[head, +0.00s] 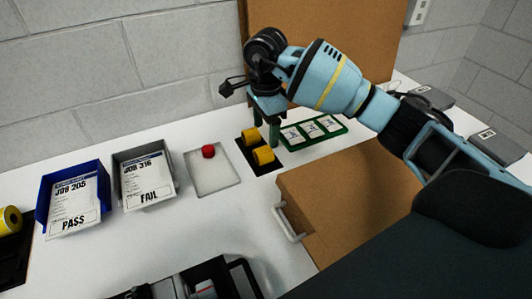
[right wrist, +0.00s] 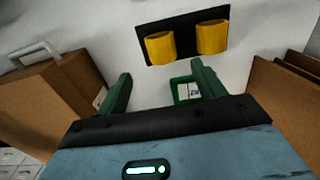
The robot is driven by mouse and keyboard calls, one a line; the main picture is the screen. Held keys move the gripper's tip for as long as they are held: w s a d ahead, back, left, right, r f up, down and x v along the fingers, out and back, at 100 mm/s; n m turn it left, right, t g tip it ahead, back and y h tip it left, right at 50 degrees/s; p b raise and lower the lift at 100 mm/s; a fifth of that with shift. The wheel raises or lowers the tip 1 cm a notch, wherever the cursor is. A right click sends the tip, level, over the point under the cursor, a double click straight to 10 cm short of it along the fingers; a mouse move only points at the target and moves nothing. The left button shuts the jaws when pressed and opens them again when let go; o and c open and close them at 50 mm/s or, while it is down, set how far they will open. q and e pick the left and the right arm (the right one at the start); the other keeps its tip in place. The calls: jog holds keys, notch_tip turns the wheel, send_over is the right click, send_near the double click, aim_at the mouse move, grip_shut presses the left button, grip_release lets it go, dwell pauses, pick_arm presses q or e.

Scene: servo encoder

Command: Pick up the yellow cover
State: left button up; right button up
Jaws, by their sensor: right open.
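Two yellow covers, one nearer (head: 263,156) and one farther (head: 248,136), stand on a black mat (head: 270,168). My right gripper (head: 265,128) is over the back of the mat, its green fingers apart and empty. In the right wrist view, the two yellow covers (right wrist: 160,47) (right wrist: 213,38) lie beyond the fingertips of my right gripper (right wrist: 158,72), touching neither. A further yellow cylinder (head: 11,219) shows at the left edge of the head view. My left gripper is not in view.
A green tray (head: 342,127) with white cards lies right of the mat. A cardboard box (head: 345,190) with a handle (head: 288,224) stands in front. A red button (head: 208,151) sits on a pale plate (head: 215,180). Blue (head: 43,212) and grey (head: 116,186) bins are at left.

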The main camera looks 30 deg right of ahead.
aim_at(266, 149)
jog(key=shift+w+d+f+p, duration=0.1)
jog(key=shift+f+p, duration=0.1)
jog(key=shift+f, duration=1.55)
jog(key=shift+w+f+p, duration=0.1)
jog(key=shift+f+p, duration=0.05)
jog(key=shift+f, duration=1.6)
jog(key=c, duration=1.1)
